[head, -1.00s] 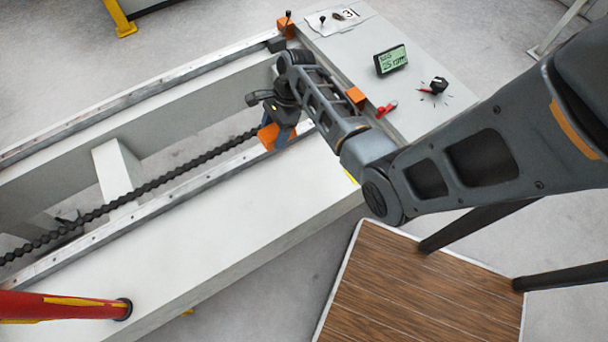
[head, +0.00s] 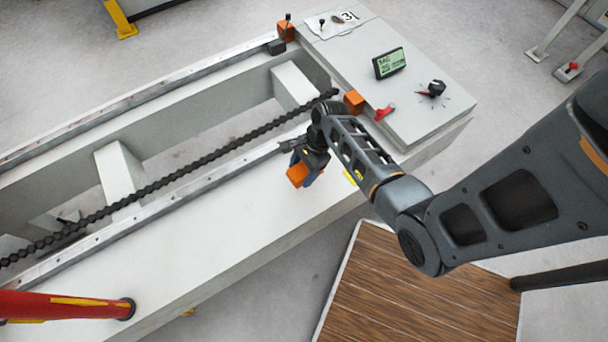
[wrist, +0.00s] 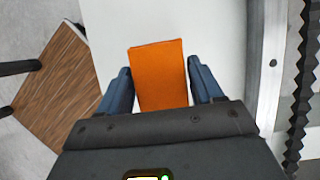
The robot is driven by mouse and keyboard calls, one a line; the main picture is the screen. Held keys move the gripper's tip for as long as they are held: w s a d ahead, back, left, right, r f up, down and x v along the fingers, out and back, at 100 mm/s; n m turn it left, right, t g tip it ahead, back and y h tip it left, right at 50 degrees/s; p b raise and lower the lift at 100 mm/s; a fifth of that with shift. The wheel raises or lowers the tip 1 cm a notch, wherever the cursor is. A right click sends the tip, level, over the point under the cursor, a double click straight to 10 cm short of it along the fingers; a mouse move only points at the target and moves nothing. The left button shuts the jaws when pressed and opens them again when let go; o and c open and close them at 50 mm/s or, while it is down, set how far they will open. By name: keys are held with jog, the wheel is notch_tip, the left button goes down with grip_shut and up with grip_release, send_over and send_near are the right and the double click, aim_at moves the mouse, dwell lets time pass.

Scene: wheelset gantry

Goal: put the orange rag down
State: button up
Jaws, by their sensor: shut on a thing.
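The orange rag (head: 297,174) is held at the end of my gripper (head: 303,168), over the broad white top of the near beam (head: 215,222). In the wrist view the rag (wrist: 158,75) is a flat orange piece between the two blue fingers of my gripper (wrist: 160,88). The fingers are at its left and right sides. The white surface (wrist: 205,25) lies behind it in that view. I cannot tell exactly how high the rag is above the beam.
A rail and a black chain (head: 170,178) run along the beam's far side. A control top with a display (head: 390,62), a red lever (head: 385,111) and a dial stands at right. A red post (head: 60,306) is at lower left. A wooden platform (head: 415,290) lies in front.

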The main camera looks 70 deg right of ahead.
aim_at(304, 178)
jog(key=shift+s+a+f, duration=0.1)
jog(key=shift+s+f, duration=0.25)
jog(key=shift+f, duration=0.1)
notch_tip(304, 178, down, 3)
jog(key=shift+r+b, duration=0.2)
jog(key=shift+b, duration=0.1)
jog(key=shift+f+p, duration=0.25)
jog(key=shift+p, duration=0.15)
jog(key=shift+f+b, duration=0.45)
jog(key=shift+f, duration=0.2)
